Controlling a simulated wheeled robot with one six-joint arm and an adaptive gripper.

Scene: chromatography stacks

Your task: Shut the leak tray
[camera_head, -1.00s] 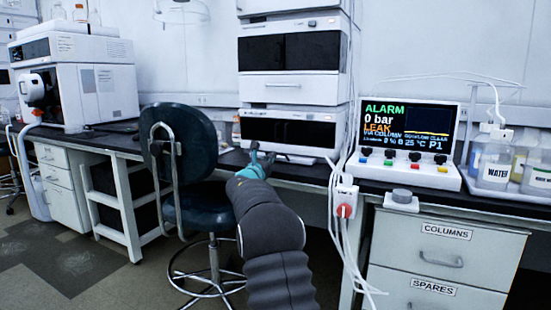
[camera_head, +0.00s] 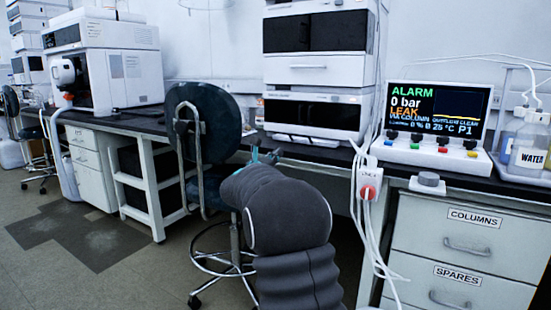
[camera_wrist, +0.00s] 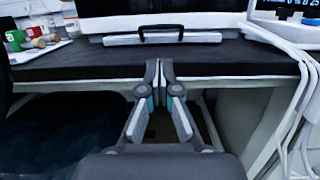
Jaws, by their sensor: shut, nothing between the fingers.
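The leak tray (camera_wrist: 165,38) is a low white front with a black loop handle (camera_wrist: 161,30), at the foot of the instrument stack in the wrist view. Its front stands slightly forward of the stack's dark base; its exact depth is hard to judge. In the head view the tray (camera_head: 306,141) is small, under the lowest module. My gripper (camera_wrist: 159,70) is shut and empty, its tips near the bench's front edge, apart from the tray and in front of the handle. In the head view my gripper (camera_head: 266,156) is partly hidden by my arm.
A dark chair (camera_head: 205,125) stands left of my arm. White cables and a red-knobbed switch box (camera_head: 369,185) hang at the right. The alarm panel (camera_head: 435,120) and water bottle (camera_head: 528,145) stand on the bench. Small vials (camera_wrist: 38,36) lie left of the tray.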

